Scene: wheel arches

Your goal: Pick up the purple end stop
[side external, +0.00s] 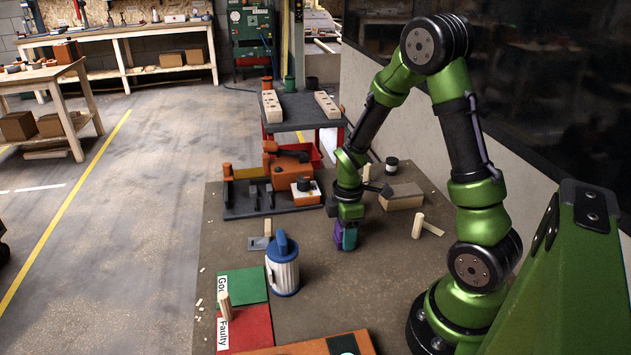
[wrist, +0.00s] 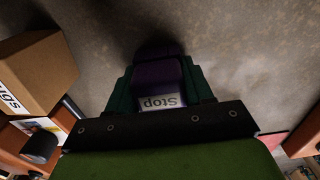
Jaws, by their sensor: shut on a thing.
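The purple end stop (wrist: 158,75) sits between the two dark green fingers of my gripper (wrist: 160,90) in the wrist view. A white label reading "Stop" shows on it, upside down in that view. In the side external view my gripper (side external: 346,236) points down over the table, with the purple end stop (side external: 338,234) showing at its fingers. The fingers are shut on it. Its lower end is close to the table top; I cannot tell whether it touches.
A blue-lidded container (side external: 283,270) stands left of my gripper. Green (side external: 243,287) and red (side external: 250,328) mats lie front left. A wooden peg (side external: 418,226) stands to the right, near a cardboard box (side external: 402,197). An orange machine (side external: 290,172) is behind left. Bare table surrounds the gripper.

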